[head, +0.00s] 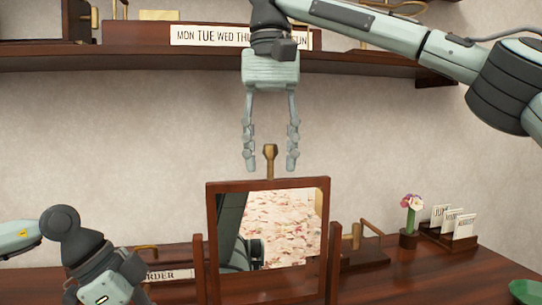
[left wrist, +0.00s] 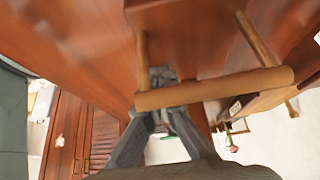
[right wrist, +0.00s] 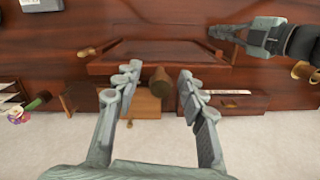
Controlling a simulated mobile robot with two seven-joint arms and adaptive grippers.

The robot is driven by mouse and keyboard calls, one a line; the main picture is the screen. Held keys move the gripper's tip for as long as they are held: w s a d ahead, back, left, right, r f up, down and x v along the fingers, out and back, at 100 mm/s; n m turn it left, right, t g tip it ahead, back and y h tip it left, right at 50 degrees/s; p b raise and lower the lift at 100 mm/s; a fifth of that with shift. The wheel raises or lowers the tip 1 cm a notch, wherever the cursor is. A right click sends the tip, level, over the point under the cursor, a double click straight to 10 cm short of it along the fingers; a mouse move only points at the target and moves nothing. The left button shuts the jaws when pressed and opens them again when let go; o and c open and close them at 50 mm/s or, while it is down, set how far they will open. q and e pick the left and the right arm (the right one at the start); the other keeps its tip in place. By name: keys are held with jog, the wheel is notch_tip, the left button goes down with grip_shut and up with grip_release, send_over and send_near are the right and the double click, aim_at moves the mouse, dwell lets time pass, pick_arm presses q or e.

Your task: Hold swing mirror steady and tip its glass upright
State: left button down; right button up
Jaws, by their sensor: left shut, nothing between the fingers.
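The swing mirror's dark wooden frame (head: 268,184) stands between two side posts (head: 333,262) on the dresser top. Its glass (head: 285,225) faces me and reflects a floral pattern. A brass knob (head: 270,155) rises from the top rail. My right gripper (head: 270,166) is open, pointing down, with a finger on each side of the knob; the right wrist view also shows the knob (right wrist: 158,80) between the fingers, touching neither. My left gripper (right wrist: 222,33) is shut and empty beside one end of the mirror. In the left wrist view a round wooden bar (left wrist: 215,90) partly hides its fingertips.
A shelf (head: 130,58) with a day-name strip (head: 240,36) runs above, behind my right arm. Right of the mirror are a flower vase (head: 410,215) and a card holder (head: 450,235). A green dish (head: 525,291) sits at the right edge. A lettered box (head: 170,274) is behind my left gripper.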

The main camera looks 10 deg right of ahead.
pick_arm(q)
jog(key=shift+s+a+f, duration=0.1)
jog(key=shift+s+f, duration=0.05)
jog(key=shift+f, duration=0.25)
pick_arm(e)
jog(key=shift+w+d+r, duration=0.1)
jog(key=shift+w+r, duration=0.05)
jog(key=shift+r, duration=3.65)
pick_arm(q)
jog(key=shift+r, duration=0.1)
pick_arm(e)
jog(key=shift+r, duration=0.1)
pick_arm(q)
notch_tip(320, 180, up, 2)
jog(key=shift+p, duration=0.8)
pick_arm(e)
jog(key=shift+w+r, duration=0.15)
jog(key=shift+r, duration=0.45)
pick_arm(q)
notch_tip(320, 180, up, 2)
jog(key=shift+r+p, duration=0.15)
jog(key=shift+p, duration=0.55)
pick_arm(e)
jog(key=shift+r, duration=0.75)
pick_arm(q)
jog(key=shift+r+p, duration=0.4)
jog(key=shift+r, duration=0.6)
pick_arm(e)
jog(key=shift+r, duration=0.4)
